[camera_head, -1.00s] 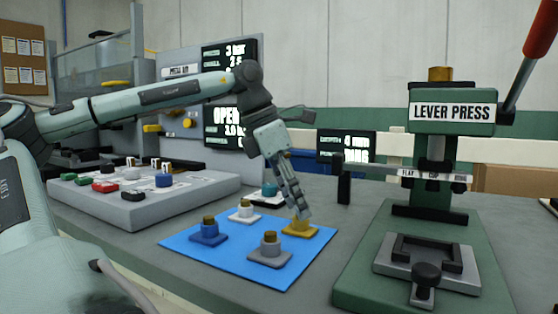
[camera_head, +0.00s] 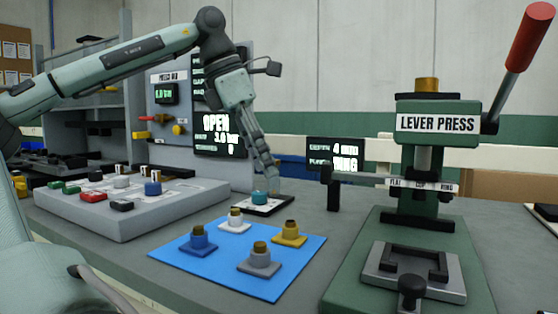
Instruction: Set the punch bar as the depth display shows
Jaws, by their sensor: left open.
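The punch bar (camera_head: 392,181) is a thin pale bar running sideways through the green lever press (camera_head: 438,125). Its white label strip reads FLAT, CUP and what looks like RING. A dark knob (camera_head: 326,173) is at its left end. The depth display (camera_head: 335,155) is a small black screen behind it; its blurred lines appear to read 4 mm above and RING below. My left gripper (camera_head: 272,172) is open and empty, fingers pointing down, above and behind the blue mat and left of the knob, apart from the bar. My right gripper is out of view.
A blue mat (camera_head: 215,268) holds several coloured blocks with brass tops. Behind it is a small dark tray (camera_head: 283,207) with a teal piece (camera_head: 259,198). A grey control panel (camera_head: 110,223) stands left. The press's red lever (camera_head: 528,38) rises at the right.

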